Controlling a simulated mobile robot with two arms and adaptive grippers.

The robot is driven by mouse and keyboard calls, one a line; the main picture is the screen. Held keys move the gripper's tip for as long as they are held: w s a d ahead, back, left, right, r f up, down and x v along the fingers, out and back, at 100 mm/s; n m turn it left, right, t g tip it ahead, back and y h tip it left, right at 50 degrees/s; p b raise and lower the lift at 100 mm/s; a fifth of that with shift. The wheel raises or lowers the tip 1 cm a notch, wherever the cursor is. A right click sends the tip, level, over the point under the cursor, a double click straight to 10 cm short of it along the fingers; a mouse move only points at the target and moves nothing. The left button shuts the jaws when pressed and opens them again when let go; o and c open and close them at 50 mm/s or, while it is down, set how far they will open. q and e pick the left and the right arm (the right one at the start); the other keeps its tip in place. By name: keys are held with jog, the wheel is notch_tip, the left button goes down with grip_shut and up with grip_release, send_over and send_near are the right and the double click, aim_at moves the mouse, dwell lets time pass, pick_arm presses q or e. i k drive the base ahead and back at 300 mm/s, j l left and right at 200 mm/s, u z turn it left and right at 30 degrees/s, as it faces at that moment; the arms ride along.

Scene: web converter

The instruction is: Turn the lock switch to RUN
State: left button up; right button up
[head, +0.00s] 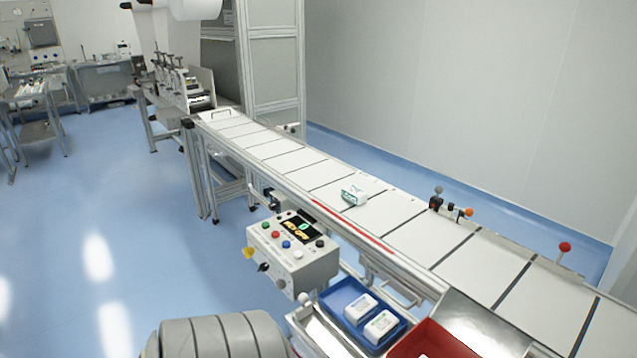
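A grey control box (300,262) is mounted on the near side of the conveyor, at the middle of the head view. Its top carries several coloured buttons and a small dark display (300,226) with a green digit and yellow text that seems to read "KEY OFF". On its front face are a yellow knob (249,253), a black switch (264,267) and a third small knob (281,284). I cannot tell for sure which of these is the lock switch, and their markings are too small to read. Neither gripper is in view.
A blue tray (338,297) with two white packs and a red bin (405,348) sit right of the box. The blue floor (150,240) left of it is clear.

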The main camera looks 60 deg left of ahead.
aim_at(249, 252)
jog(key=u, duration=2.2)
jog(key=i+j+z, duration=0.1)
jog(key=z, duration=0.3)
jog(key=j+z, duration=0.15)
jog(key=z, duration=0.3)
jog(key=i+j+z, duration=0.1)
jog(key=j+z, duration=0.3)
jog(key=j, duration=0.7)
jog(key=j+z, duration=0.45)
jog(key=j, duration=0.65)
